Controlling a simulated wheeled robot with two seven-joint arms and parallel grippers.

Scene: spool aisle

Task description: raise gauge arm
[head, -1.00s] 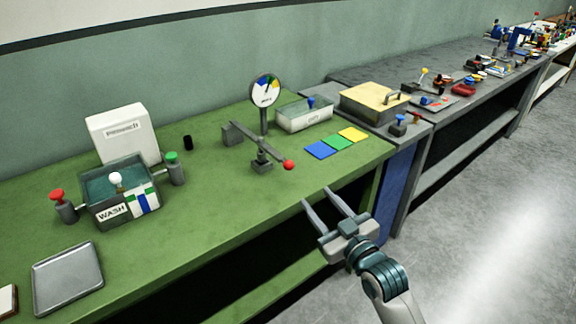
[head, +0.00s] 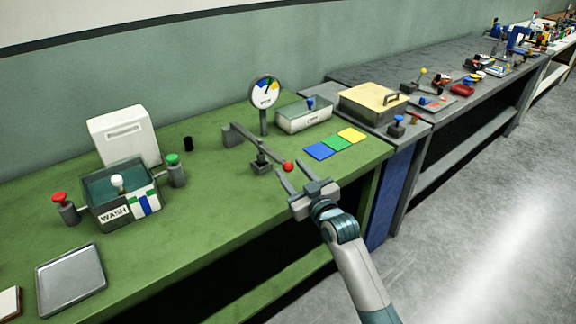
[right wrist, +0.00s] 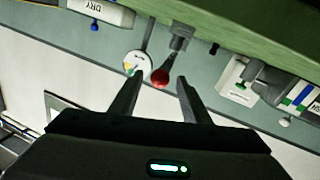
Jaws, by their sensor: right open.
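The gauge arm (head: 268,148) is a dark lever on a small post, with a red ball (head: 288,166) at its near right end and a grey block at its far left end. A round gauge dial (head: 265,92) with coloured sectors stands on a pole behind it. My right gripper (head: 295,172) is open, its fingers pointing at the red ball at the bench's front edge. In the right wrist view the red ball (right wrist: 160,77) shows just beyond and between the open fingertips (right wrist: 160,82); I cannot tell whether they touch it. My left gripper is not in view.
Blue, green and yellow tiles (head: 336,143) lie right of the lever. A clear-topped bin (head: 303,117) stands behind them. The wash tank (head: 122,195) with red and green knobs and a grey tray (head: 70,280) are at left. Green bench top is free between tank and lever.

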